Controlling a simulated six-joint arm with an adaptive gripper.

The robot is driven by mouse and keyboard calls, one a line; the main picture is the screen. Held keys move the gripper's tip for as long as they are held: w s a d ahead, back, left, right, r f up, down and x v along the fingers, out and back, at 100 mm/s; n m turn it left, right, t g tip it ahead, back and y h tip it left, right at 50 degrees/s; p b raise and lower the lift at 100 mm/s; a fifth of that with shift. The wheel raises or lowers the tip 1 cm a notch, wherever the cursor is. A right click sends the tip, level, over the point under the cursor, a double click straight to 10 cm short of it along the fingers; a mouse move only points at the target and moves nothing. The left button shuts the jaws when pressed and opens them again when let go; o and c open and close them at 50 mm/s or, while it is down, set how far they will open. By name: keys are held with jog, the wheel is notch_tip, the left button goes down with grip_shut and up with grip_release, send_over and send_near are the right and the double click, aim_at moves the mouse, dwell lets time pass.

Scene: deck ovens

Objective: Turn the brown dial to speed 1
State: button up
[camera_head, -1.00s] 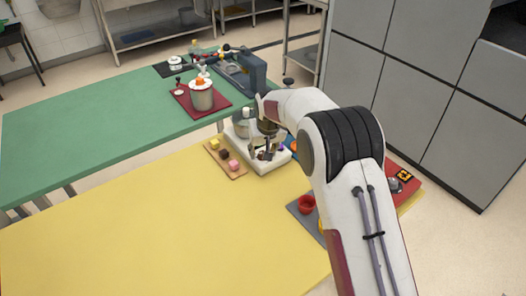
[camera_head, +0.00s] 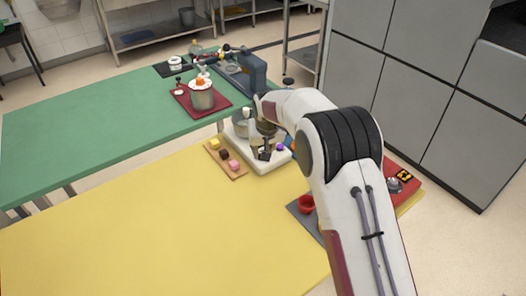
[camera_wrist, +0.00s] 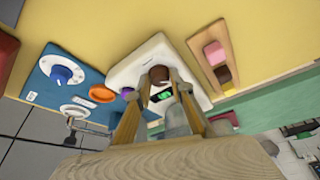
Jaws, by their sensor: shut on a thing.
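The brown dial (camera_wrist: 159,74) sits on the white base (camera_wrist: 147,50) of a machine in the wrist view, between my fingertips. My gripper (camera_wrist: 160,82) points down at it, with one finger on each side, and is shut on the dial. A small display with green marks (camera_wrist: 164,95) shows between the fingers; the dial's speed setting cannot be read. In the head view, my gripper (camera_head: 264,154) is low over the white machine base (camera_head: 270,166), and the dial is hidden there.
A purple knob (camera_wrist: 127,92) is close beside my gripper. A wooden board (camera_head: 238,174) with coloured cubes lies beside the machine. The yellow tabletop (camera_head: 150,230) is largely clear.

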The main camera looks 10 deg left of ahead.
jog(key=shift+m, duration=0.3)
jog(key=shift+a+m+h, duration=0.15)
jog(key=shift+m+h, duration=0.65)
jog(key=shift+m, duration=0.9)
jog(key=shift+a+m+h, duration=0.1)
jog(key=shift+m+h, duration=0.5)
jog(key=shift+m, duration=1)
jog(key=o, duration=1.1)
